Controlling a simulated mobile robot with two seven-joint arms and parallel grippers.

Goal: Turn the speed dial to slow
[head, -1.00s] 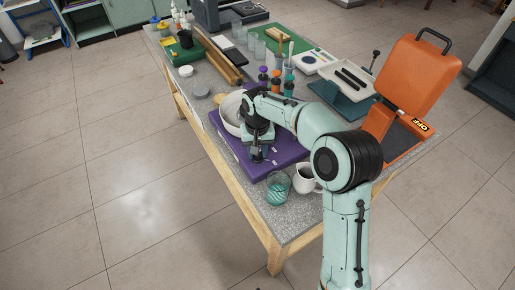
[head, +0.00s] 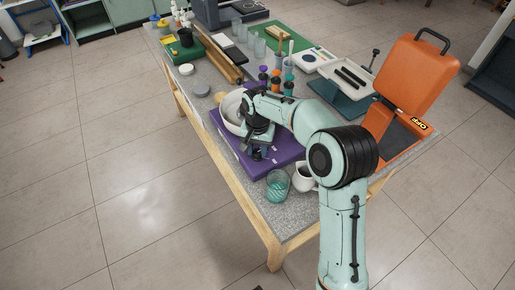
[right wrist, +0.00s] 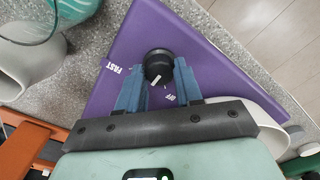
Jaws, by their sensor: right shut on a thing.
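The purple stirrer base (head: 286,152) lies on the near part of the bench. In the right wrist view, its purple top (right wrist: 184,33) carries a round black speed dial (right wrist: 158,62) with a white pointer line at its lower edge. A white FAST label (right wrist: 113,67) is left of the dial, and an OFF label (right wrist: 170,98) is below it. No slow label shows clearly. My right gripper (right wrist: 158,78) is shut on the dial, one blue finger on each side. In the head view, my right gripper (head: 257,152) hides the dial. My left gripper is not in view.
A white bowl (head: 231,108) stands on the base's far side. A teal-tinted glass (head: 278,186) and a white mug (head: 303,178) stand close in front. Several bottles and an open orange case (head: 412,75) are beyond. Floor is clear to the left.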

